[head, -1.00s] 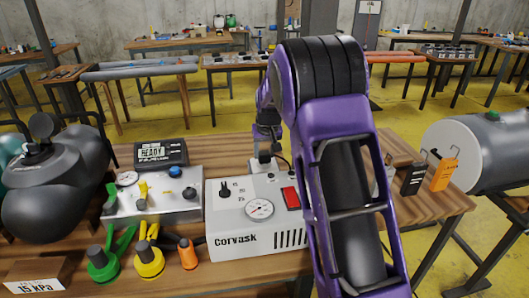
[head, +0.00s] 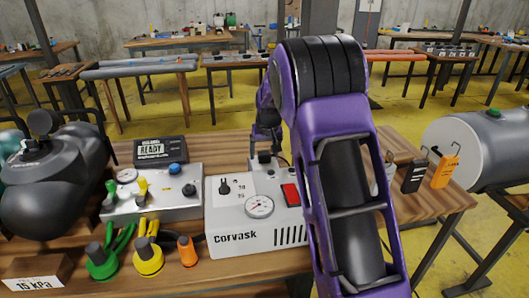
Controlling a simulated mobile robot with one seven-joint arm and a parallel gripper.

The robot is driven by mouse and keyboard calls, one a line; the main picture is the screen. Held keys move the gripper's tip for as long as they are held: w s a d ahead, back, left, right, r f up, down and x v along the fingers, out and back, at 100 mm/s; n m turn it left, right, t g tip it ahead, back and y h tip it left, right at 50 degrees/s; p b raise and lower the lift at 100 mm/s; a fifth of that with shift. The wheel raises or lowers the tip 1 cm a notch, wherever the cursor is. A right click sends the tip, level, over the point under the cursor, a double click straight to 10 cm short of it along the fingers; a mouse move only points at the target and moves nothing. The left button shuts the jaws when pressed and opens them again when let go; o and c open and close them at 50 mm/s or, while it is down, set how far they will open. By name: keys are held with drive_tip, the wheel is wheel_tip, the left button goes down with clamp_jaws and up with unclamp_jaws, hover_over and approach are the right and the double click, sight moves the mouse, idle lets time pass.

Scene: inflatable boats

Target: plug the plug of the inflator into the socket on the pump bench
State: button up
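The inflator (head: 255,238) is a white box marked "Corvask", with a dial, a black knob and a red switch. It stands at the front middle of the bench (head: 430,200). My purple arm reaches past its right side. My gripper (head: 264,157) is small in the head view, just behind the inflator's back edge, over a grey block. Its fingertips are partly hidden, so I cannot tell whether they are open or shut. A dark cable (head: 285,160) shows beside it. The plug and the socket cannot be made out.
Black and orange tags (head: 445,172) stand at the right.

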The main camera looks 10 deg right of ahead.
drive_tip(key=p+v, duration=0.2)
drive_tip(key=v, duration=1.5)
drive_tip(key=shift+r, duration=0.25)
